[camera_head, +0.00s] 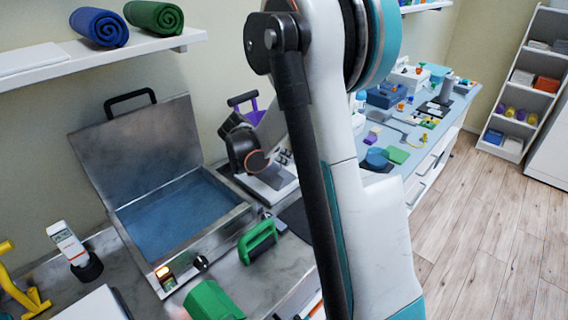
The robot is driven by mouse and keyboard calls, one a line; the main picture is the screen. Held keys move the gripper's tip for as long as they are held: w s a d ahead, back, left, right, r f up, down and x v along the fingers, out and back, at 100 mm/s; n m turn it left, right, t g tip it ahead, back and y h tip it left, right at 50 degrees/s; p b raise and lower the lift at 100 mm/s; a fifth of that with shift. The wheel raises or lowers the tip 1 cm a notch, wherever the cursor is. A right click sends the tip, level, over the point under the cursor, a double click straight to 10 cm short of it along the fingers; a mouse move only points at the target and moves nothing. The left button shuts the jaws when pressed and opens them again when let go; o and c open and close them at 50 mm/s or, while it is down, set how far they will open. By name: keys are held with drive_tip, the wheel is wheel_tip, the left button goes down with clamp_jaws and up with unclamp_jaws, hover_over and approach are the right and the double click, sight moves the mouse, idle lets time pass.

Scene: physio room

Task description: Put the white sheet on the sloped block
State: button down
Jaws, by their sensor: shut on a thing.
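My arm fills the middle of the view from top to bottom. A flat white piece (93,305) lies on the counter at the bottom left, cut off by the frame edge. Another flat white piece (30,60) lies on the wall shelf at the upper left. I cannot tell whether either is the white sheet. I cannot make out a sloped block for certain. A green piece (212,302) stands at the bottom, its shape unclear.
An open metal basin (195,222) with blue inside stands on the counter. A green-handled tool (260,240) lies right of it. A dark device (243,150) stands behind. Rolled towels (100,27) sit on the shelf. A blue-topped bench (425,130) holds several small items. The floor at right is clear.

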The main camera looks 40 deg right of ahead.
drive_tip(key=shift+f, duration=0.65)
drive_tip(key=shift+f, duration=0.1)
drive_tip(key=shift+f+b, duration=0.35)
drive_tip(key=shift+b, duration=0.1)
drive_tip(key=c, duration=1.8)
unclamp_jaws()
drive_tip(key=shift+o, duration=0.2)
drive_tip(key=shift+r, duration=0.2)
